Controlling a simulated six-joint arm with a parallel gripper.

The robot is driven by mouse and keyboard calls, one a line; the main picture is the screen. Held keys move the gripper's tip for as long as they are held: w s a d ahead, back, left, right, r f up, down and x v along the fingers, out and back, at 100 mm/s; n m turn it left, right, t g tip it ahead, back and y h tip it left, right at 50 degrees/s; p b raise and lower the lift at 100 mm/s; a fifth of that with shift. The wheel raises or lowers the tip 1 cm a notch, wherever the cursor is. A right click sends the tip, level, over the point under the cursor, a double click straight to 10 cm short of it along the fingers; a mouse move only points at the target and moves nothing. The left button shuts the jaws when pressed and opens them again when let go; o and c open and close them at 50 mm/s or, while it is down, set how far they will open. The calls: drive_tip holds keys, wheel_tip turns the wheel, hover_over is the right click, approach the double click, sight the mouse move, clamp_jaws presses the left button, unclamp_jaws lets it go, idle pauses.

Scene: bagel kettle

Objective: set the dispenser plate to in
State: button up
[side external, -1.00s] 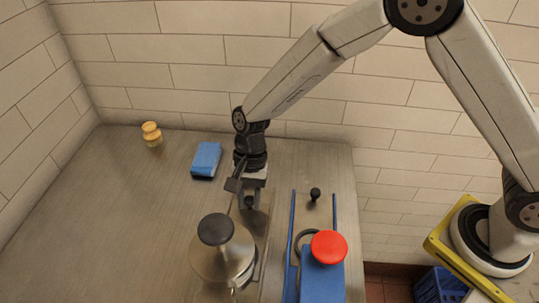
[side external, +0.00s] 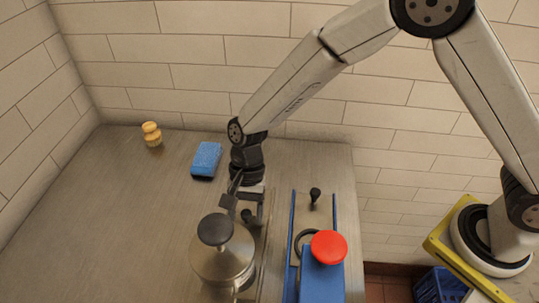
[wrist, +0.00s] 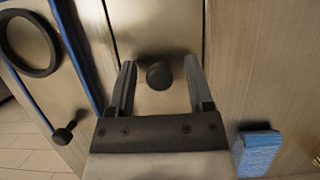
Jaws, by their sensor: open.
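A metal plate with a black knob (side external: 247,216) lies in a narrow channel behind and beside a steel pot (side external: 222,262) with a black lid knob. I cannot tell for sure that this is the dispenser plate. My gripper (side external: 241,206) is low over it, pointing down. In the wrist view the knob (wrist: 159,76) stands between my two open fingers (wrist: 160,64), with a gap visible on each side. The plate's far part, towards the pot, is hidden in the side view.
To the right, blue rails (side external: 334,220) hold another metal plate with a black knob (side external: 315,194) and a dark ring. A red button (side external: 329,247) tops a blue box there. The left counter is clear.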

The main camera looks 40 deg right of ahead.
drive_tip(key=v, duration=0.7)
drive_tip(key=shift+r, duration=0.35)
drive_tip(key=shift+o, duration=0.2)
drive_tip(key=shift+w, duration=0.15)
drive_tip(key=a+n+h, duration=0.1)
drive_tip(key=n, duration=0.3)
drive_tip(key=a+n+h, duration=0.1)
drive_tip(key=n+h, duration=0.1)
drive_tip(key=n, duration=0.3)
drive_tip(key=a+n+g+h, duration=0.1)
drive_tip(key=n+h, duration=0.1)
drive_tip(key=n, duration=0.2)
drive_tip(key=shift+w+f+n, duration=0.15)
drive_tip(key=shift+w+n, duration=0.1)
drive_tip(key=shift+n, duration=0.05)
drive_tip(key=shift+f, duration=0.15)
drive_tip(key=shift+x, duration=3.7)
